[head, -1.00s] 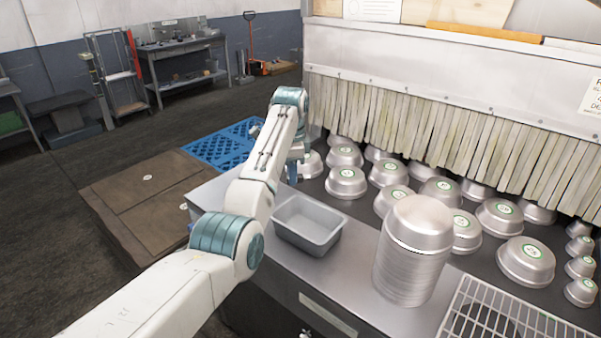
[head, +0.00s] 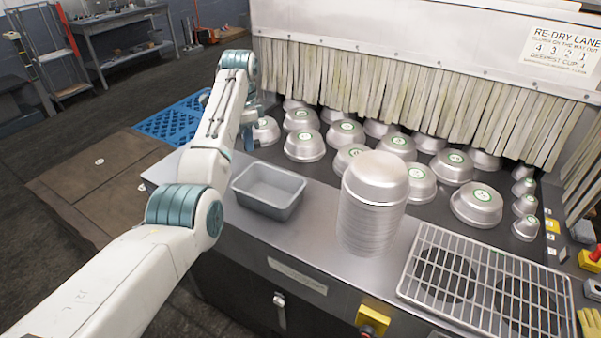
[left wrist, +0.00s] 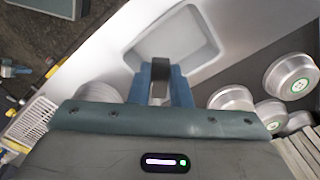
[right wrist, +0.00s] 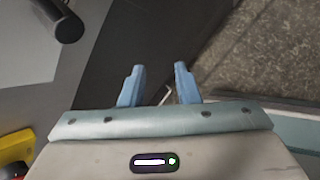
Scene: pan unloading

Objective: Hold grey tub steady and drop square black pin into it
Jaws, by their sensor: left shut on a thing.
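The grey tub (head: 240,192) is an open rectangular pan on the steel counter. In the left wrist view its pale rim and hollow (left wrist: 188,45) show beyond the fingertips. My left gripper (left wrist: 160,84) is shut on the square black pin (left wrist: 160,70), which stands between its blue fingers. In the head view the left gripper (head: 248,138) is mostly hidden by my arm, on the far side of the tub. My right gripper (right wrist: 158,82) is open and empty in the right wrist view; it is outside the head view.
A tall stack of metal cups (head: 372,215) stands right of the tub. Several upturned cups (head: 305,146) sit on the dark belt before the strip curtain (head: 390,90). A wire rack (head: 480,285) lies at the right. Bare counter (head: 310,235) lies between tub and stack.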

